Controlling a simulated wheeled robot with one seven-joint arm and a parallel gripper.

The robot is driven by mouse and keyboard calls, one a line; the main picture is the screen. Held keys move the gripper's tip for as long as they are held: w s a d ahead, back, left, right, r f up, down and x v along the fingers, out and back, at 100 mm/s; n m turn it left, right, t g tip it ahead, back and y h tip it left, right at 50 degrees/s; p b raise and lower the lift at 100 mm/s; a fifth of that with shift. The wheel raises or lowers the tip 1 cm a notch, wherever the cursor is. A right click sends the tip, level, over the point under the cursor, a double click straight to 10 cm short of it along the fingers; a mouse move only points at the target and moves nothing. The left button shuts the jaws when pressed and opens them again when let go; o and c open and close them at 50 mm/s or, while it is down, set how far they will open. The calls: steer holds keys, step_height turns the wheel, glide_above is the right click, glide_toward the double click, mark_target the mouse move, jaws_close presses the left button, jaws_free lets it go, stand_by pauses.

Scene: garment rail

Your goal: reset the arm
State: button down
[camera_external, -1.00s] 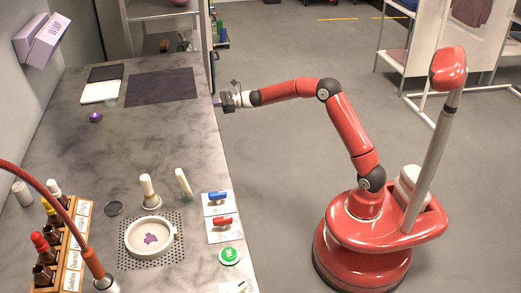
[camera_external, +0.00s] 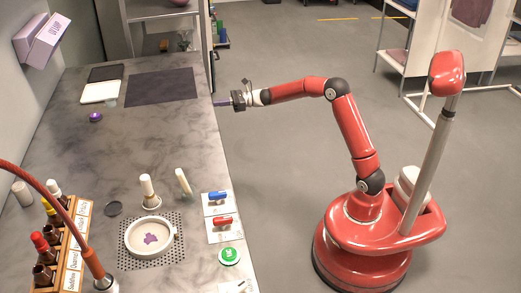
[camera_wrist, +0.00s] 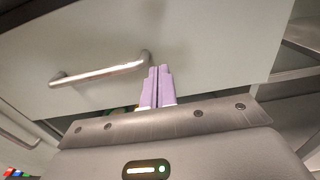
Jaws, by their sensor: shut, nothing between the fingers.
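My arm reaches left from my red base toward the edge of the grey counter. My gripper (camera_external: 221,103) is beside the counter's right edge, with nothing seen in it. In the wrist view the two purple fingers of my gripper (camera_wrist: 157,88) are together, in front of a pale drawer front. A metal drawer handle (camera_wrist: 98,73) is just left of the fingertips. I cannot tell whether the fingertips touch the drawer front.
The counter (camera_external: 150,140) holds a white dish (camera_external: 133,251), a rack of bottles (camera_external: 74,230), a dark mat (camera_external: 162,87) and blue and red handled items near its right edge. A white-framed rail (camera_external: 410,55) stands at the back right. The floor around my base is clear.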

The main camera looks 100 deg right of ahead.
steer(key=s, duration=0.9)
steer(key=shift+s, duration=0.1)
steer(key=w+a+r+n+g+y+p, duration=0.1)
steer(key=w+a+n+g+y, duration=0.2)
steer(key=a, duration=0.6)
steer(key=a+n+g+y, duration=0.1)
steer(key=a+n+y, duration=0.1)
steer(key=a+n, duration=0.6)
steer(key=s+a+n+g+p, duration=0.1)
steer(key=s+a+n+g, duration=0.25)
steer(key=a, duration=0.65)
steer(key=s+a+n+g, duration=0.3)
steer(key=a+n, duration=0.2)
steer(key=a, duration=0.4)
steer(key=s+a+f+n+g+h+p, duration=0.1)
steer(key=s+a+f+n+h, duration=0.1)
steer(key=s+n, duration=0.6)
steer(key=s+a+f+n+g+h+p, duration=0.1)
steer(key=s+a+n+h, duration=0.2)
steer(key=s+a+n, duration=0.2)
steer(key=s+n, duration=0.3)
steer(key=s, duration=0.1)
steer(key=shift+s+f, duration=0.35)
steer(key=shift+s, duration=0.05)
